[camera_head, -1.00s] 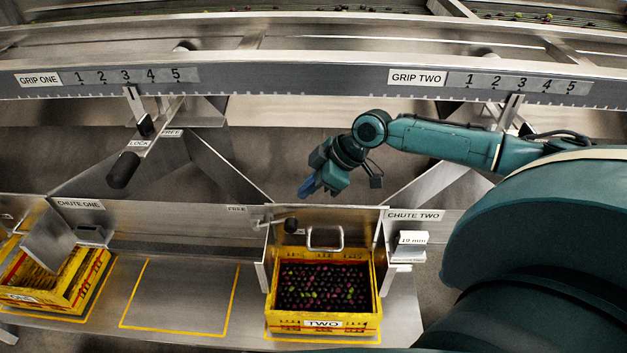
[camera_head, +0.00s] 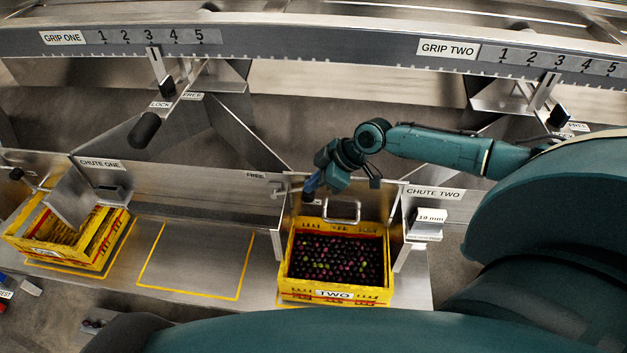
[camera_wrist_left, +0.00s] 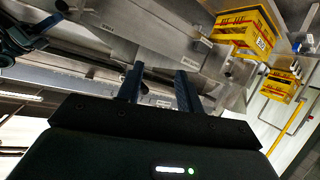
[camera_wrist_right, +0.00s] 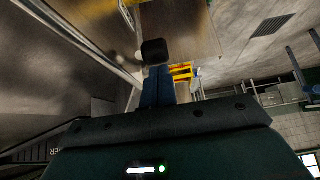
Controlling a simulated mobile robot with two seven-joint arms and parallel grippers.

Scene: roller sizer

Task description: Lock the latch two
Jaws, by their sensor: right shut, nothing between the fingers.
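The latch at chute two is mostly hidden behind my right gripper (camera_head: 312,187) in the head view. A FREE label (camera_head: 256,175) is left of it. In the right wrist view a black knob (camera_wrist_right: 153,50) shows just beyond the fingertips of my right gripper (camera_wrist_right: 155,70), whose fingers are together and empty. The fingertips look very close to the knob; I cannot tell whether they touch. My left gripper (camera_wrist_left: 160,75) shows its two fingers apart with nothing between them in the left wrist view.
A yellow crate (camera_head: 335,294) of dark fruit stands below chute two, under a metal loop handle (camera_head: 342,212). A 19 mm block (camera_head: 430,222) is to its right. Chute one (camera_head: 100,164) and another yellow crate (camera_head: 62,248) are left. An outlined floor area between the crates is empty.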

